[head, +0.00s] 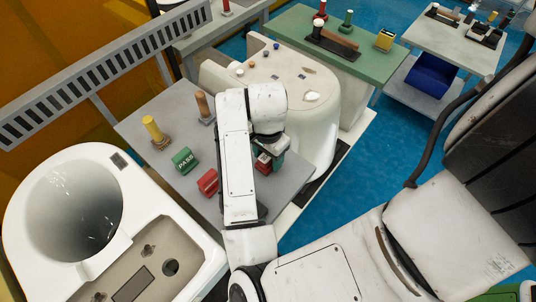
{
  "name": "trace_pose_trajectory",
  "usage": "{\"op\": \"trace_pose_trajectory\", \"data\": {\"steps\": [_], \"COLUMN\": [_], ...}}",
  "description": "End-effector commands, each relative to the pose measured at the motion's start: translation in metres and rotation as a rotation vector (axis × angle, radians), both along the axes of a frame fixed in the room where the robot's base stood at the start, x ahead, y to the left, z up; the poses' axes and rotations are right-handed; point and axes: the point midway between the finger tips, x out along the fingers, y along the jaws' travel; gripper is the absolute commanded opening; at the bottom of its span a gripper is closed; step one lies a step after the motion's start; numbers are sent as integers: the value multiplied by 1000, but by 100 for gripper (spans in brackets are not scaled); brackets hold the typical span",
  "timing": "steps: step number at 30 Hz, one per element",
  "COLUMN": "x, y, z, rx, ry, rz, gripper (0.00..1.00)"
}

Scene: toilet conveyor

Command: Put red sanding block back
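A small red block (263,162) shows just beside and below the end of my arm, over the right part of the grey table (180,110); it may be the red sanding block. My gripper (268,163) is at this block and is mostly hidden by my own arm links. I cannot tell whether its fingers are closed on the block or only around it. A second red block (208,182) lies on the grey table left of my arm, next to a green block marked PASS (185,160).
A yellow-handled tool (154,129) and a brown-handled tool (204,106) stand upright on the grey table. A white toilet body (110,220) is at left front, another (320,95) behind my gripper. A green table (300,25) with tools stands at the back. Blue floor is open right.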

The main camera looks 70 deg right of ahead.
Motion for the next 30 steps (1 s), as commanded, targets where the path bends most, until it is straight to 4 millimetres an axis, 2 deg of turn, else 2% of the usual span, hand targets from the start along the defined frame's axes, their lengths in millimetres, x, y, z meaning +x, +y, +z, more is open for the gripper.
{"op": "trace_pose_trajectory", "data": {"steps": [1,4,11,16,20,27,30], "x": [0,0,0,0,0,1,1], "y": [0,0,0,-1,0,1,1], "z": [0,0,1,11,33,87,102], "rx": [0,0,0,-2,-1,2,2], "ry": [0,0,0,-2,-4,-6,-4], "rz": [0,0,0,-1,-3,-5,-5], "gripper": [63,73,73,73,73,73,73]}}
